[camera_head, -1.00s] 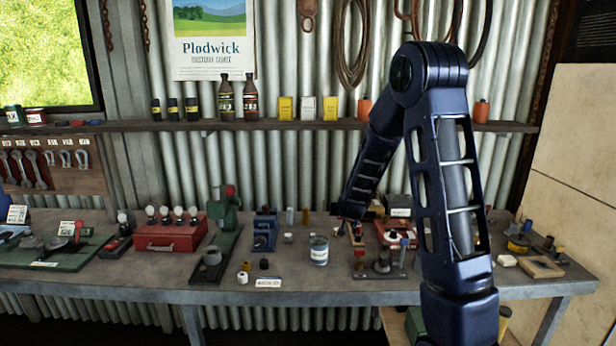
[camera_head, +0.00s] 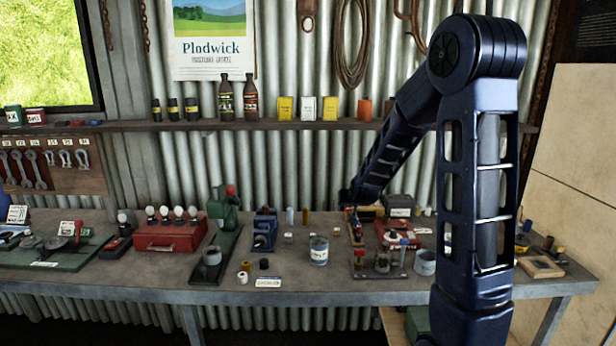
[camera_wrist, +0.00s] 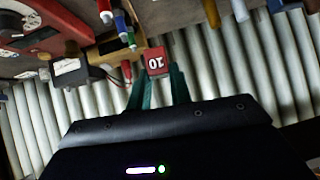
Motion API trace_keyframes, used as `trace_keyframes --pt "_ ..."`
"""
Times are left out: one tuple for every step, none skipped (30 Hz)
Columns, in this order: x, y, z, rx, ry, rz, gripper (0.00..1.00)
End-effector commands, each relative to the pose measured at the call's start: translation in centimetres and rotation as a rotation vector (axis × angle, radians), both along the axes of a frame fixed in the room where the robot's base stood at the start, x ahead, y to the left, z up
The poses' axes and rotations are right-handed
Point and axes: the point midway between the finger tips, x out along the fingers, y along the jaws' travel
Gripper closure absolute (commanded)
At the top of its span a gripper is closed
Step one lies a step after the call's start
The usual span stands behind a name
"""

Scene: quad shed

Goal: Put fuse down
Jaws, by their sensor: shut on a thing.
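The fuse (camera_wrist: 157,61), a small red block marked "10", sits between the green fingertips of my gripper (camera_wrist: 158,80) in the wrist view. The gripper is shut on it. In the head view my gripper (camera_head: 351,205) is a small dark shape over the back of the workbench (camera_head: 210,297), right of the middle. The fuse cannot be told apart clearly there. In the wrist view, blue, green and red pieces (camera_wrist: 122,27) and a dark box with a white label (camera_wrist: 68,70) are close to the fuse.
The corrugated wall (camera_head: 290,165) is close behind. Bare bench top shows along the front edge.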

Motion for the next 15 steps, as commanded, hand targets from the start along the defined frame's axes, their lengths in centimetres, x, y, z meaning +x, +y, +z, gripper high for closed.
trace_keyframes --pt "-0.02 0.0 0.02 0.0 0.0 0.0 1.0" --pt "-0.02 0.0 0.02 0.0 0.0 0.0 1.0" --pt "-0.02 0.0 0.01 0.0 0.0 0.0 1.0" --pt "-0.02 0.0 0.01 0.0 0.0 0.0 1.0" --pt "-0.02 0.0 0.01 0.0 0.0 0.0 1.0" --pt "-0.01 0.0 0.01 0.0 0.0 0.0 1.0" --pt "-0.01 0.0 0.01 0.0 0.0 0.0 1.0" --pt "0.0 0.01 0.0 0.0 0.0 0.0 1.0" --pt "0.02 0.02 -0.02 0.0 0.0 0.0 1.0" --pt "0.05 0.04 -0.06 -0.001 -0.001 0.001 1.0" --pt "0.11 0.07 -0.11 -0.001 -0.002 0.0 1.0" --pt "0.2 0.11 -0.22 -0.001 -0.004 -0.001 1.0" --pt "0.3 0.16 -0.32 -0.002 -0.006 -0.001 1.0" --pt "0.41 0.22 -0.47 -0.003 -0.007 -0.002 1.0" --pt "0.59 0.32 -0.71 -0.003 -0.01 -0.003 1.0"
